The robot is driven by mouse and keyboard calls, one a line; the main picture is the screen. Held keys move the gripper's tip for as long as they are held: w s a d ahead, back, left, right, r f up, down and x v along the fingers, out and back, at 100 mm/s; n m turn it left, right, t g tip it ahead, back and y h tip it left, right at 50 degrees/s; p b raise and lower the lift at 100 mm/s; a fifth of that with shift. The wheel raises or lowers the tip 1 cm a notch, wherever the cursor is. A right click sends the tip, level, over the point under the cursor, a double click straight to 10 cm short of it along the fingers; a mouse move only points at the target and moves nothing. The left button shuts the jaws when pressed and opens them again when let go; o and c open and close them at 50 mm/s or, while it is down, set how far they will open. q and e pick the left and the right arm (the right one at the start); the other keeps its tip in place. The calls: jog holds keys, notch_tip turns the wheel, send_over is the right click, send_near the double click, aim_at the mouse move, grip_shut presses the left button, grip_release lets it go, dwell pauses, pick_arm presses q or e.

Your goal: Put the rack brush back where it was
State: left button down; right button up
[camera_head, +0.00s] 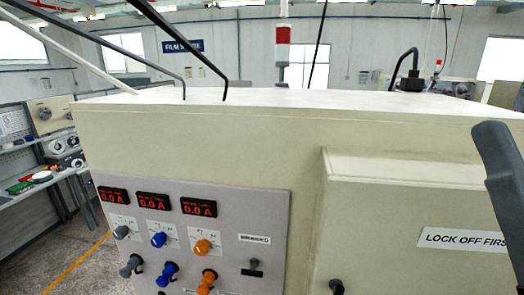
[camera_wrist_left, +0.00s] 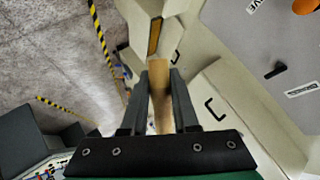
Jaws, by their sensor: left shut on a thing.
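In the left wrist view my left gripper (camera_wrist_left: 160,78) is shut on a tan, wood-coloured bar, the handle of what appears to be the rack brush (camera_wrist_left: 161,105). The handle lies between the two dark fingers and sticks out a little past their tips. No bristles show, and its lower part is hidden behind the gripper's body. In the head view neither the left gripper nor the brush can be seen.
A large beige cabinet (camera_head: 290,125) fills the head view, with a grey control panel (camera_head: 225,215) of knobs and red displays. A shelf bench (camera_head: 57,178) stands at far left. A dark grey part (camera_head: 500,165) juts in at right. Striped tape (camera_wrist_left: 103,40) marks open floor.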

dwell(0.5)
jog(key=shift+c, duration=1)
pick_arm(q)
jog(key=d+r+m+g+h, duration=0.1)
jog(key=d+r+m+g, duration=0.2)
jog(key=d, duration=0.4)
jog(key=d+r+m+g+h, duration=0.1)
jog(key=d+r+m+g, duration=0.2)
jog(key=d, duration=0.4)
jog(key=shift+d+m+g, duration=0.35)
jog(key=shift+m+g, duration=0.25)
jog(key=shift+m, duration=0.4)
pick_arm(e)
jog(key=shift+c, duration=0.5)
